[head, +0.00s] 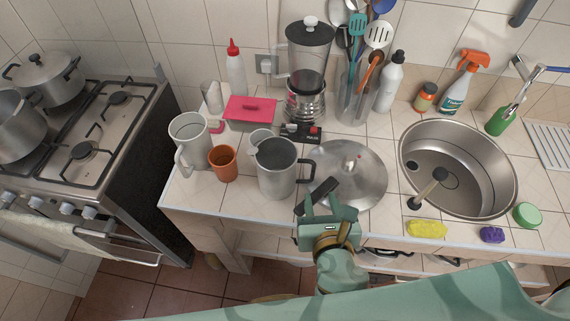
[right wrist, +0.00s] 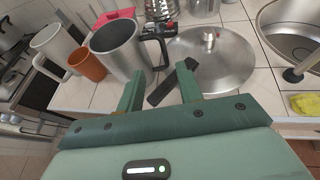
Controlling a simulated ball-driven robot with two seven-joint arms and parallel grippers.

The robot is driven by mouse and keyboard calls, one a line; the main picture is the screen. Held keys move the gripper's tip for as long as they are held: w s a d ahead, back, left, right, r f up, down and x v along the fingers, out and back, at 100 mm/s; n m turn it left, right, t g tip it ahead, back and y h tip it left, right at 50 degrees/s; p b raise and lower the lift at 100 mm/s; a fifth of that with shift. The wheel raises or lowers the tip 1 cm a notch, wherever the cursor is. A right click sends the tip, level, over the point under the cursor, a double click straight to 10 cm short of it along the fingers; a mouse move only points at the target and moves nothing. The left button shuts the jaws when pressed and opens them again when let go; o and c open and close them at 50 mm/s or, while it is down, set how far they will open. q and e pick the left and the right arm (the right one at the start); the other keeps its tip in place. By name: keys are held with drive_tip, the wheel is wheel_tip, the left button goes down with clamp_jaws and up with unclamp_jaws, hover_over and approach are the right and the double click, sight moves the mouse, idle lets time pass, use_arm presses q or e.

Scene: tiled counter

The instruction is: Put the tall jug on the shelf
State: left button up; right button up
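Two jugs stand upright on the counter. A grey metal jug (head: 276,172) with a dark inside and a handle on its right is nearest my right gripper; it also shows in the right wrist view (right wrist: 122,58). A taller-looking pale jug (head: 191,143) with its handle toward the front stands further left; it also shows in the right wrist view (right wrist: 55,46). I cannot tell for certain which is the tall jug. My right gripper (head: 322,207) is open and empty at the counter's front edge, right of the metal jug and apart from it. A shelf (head: 283,247) shows partly below the counter. My left gripper is not in view.
An orange cup (head: 223,163) stands between the jugs. A round steel lid (head: 365,172) lies right of the metal jug, with a black handle-like bar (right wrist: 168,86) ahead of my right fingers. A blender (head: 308,65) stands behind; the sink (head: 458,165) is right.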

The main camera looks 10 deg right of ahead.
sight(314, 169)
drive_tip(key=b+x, duration=0.1)
drive_tip(key=x, duration=0.9)
drive_tip(key=shift+w+f, duration=0.1)
drive_tip(key=shift+f, duration=0.15)
drive_tip(key=x, duration=0.3)
drive_tip(key=b+x, duration=0.1)
drive_tip(key=x, duration=0.1)
drive_tip(key=shift+w+d+f, duration=0.2)
drive_tip(key=shift+d+f, duration=0.1)
drive_tip(key=shift+r, duration=0.1)
clamp_jaws()
